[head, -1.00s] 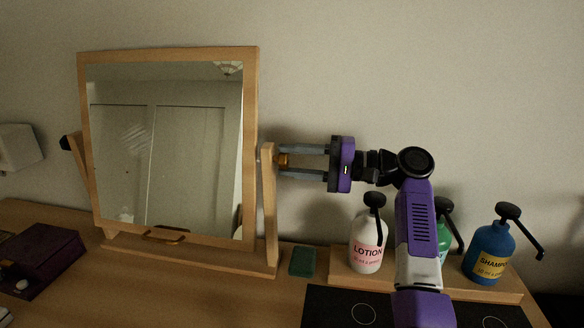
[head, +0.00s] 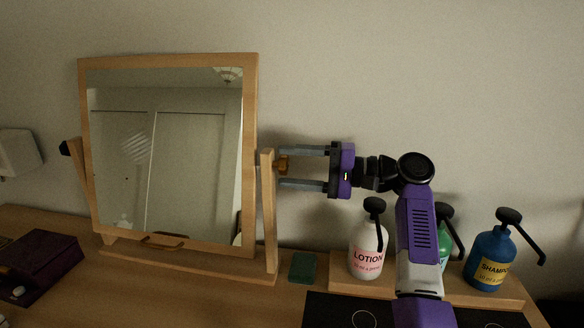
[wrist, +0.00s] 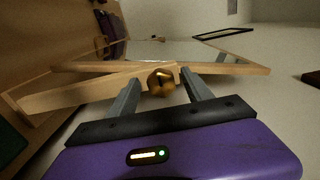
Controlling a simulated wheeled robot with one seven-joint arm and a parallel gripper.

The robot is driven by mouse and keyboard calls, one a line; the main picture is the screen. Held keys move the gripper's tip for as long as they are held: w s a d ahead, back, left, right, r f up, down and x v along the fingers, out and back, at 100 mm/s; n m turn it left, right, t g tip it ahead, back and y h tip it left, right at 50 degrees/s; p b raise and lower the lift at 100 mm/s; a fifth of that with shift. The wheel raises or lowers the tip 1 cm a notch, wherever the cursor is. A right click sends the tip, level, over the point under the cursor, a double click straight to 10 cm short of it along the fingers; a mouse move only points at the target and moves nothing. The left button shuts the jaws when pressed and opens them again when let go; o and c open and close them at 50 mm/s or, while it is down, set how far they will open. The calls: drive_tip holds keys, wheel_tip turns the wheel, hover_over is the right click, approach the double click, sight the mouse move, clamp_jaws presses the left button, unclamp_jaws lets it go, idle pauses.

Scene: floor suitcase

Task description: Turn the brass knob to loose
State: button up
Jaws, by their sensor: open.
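The brass knob (head: 283,165) sticks out from the right post (head: 268,215) of the wooden mirror stand. The framed mirror (head: 165,155) is held between the stand's posts. My gripper (head: 281,168) reaches in from the right, with one finger above and one below the knob. The wrist view shows the knob (wrist: 162,82) between the two open fingers (wrist: 160,88), with a gap on each side. The fingers do not appear to touch it.
A lotion bottle (head: 368,250), a green bottle (head: 443,240) and a blue shampoo bottle (head: 490,260) stand on a wooden riser below and beside my arm. A small green block (head: 303,267) lies by the stand. A dark purple box (head: 42,257) sits at left.

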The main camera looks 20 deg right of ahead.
drive_tip(key=p+v, duration=0.2)
drive_tip(key=v, duration=0.5)
drive_tip(key=shift+s+d, duration=0.2)
drive_tip(key=shift+d, duration=0.15)
